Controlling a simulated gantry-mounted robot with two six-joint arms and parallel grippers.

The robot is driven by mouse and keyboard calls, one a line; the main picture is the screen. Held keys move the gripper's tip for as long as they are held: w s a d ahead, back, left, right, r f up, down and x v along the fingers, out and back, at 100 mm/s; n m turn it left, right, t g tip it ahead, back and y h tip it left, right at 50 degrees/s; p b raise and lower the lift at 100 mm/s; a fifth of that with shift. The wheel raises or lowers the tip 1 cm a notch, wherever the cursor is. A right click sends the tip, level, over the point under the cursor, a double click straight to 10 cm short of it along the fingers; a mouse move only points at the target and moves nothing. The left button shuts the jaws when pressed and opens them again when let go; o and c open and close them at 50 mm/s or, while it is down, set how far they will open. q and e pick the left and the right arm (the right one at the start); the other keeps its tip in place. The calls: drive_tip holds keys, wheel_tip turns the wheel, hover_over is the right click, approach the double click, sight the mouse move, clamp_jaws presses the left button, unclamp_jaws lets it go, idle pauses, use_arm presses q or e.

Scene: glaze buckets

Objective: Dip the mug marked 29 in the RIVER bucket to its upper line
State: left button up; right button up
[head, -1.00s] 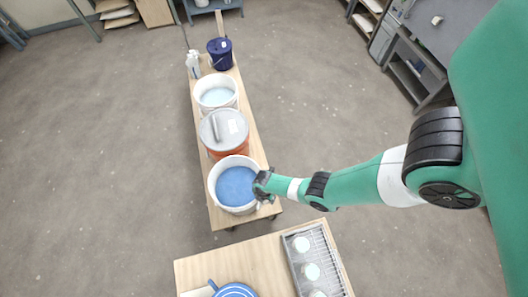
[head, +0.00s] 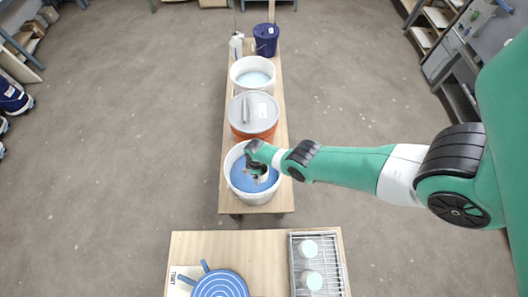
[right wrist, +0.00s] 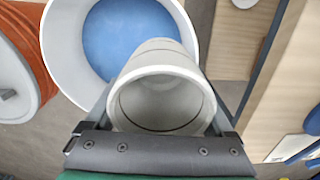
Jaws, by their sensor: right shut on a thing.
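My right gripper (head: 258,172) is over the near white bucket (head: 236,193) of blue glaze (head: 243,180). In the right wrist view the right gripper (right wrist: 160,128) is shut on a pale grey mug (right wrist: 162,88). The mug's open mouth faces the wrist camera. The bucket (right wrist: 62,60) and its blue glaze (right wrist: 120,35) show beyond the mug. I cannot tell how far the mug is above the glaze. No number or line on the mug is readable, nor a name on the bucket. My left gripper is not in view.
Behind the near bucket stand an orange bucket (head: 238,128) with a grey lid (head: 262,108), a white bucket of pale glaze (head: 253,78), and a dark blue bucket (head: 265,40). A front table (head: 215,245) holds a wire rack (head: 294,268) with pale mugs and a blue ringed disc (head: 220,287).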

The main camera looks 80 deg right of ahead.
drive_tip(key=w+d+m+b, duration=0.3)
drive_tip(key=d+m+b, duration=0.25)
drive_tip(key=m, duration=0.35)
use_arm(q)
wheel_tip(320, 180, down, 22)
drive_tip(key=b, duration=1.5)
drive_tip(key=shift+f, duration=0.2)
use_arm(e)
wheel_tip(320, 180, down, 16)
drive_tip(key=shift+w+d+f, duration=0.15)
drive_tip(key=shift+w+d, duration=0.05)
drive_tip(key=shift+d, duration=0.05)
use_arm(q)
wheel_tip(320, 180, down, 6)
drive_tip(key=b, duration=0.5)
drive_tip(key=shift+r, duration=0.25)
use_arm(e)
wheel_tip(320, 180, down, 6)
drive_tip(key=shift+r, duration=0.25)
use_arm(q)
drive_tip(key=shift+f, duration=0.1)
use_arm(e)
drive_tip(key=shift+f, duration=0.1)
use_arm(q)
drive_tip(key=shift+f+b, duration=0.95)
drive_tip(key=shift+b, duration=0.25)
use_arm(e)
drive_tip(key=shift+f, duration=0.95)
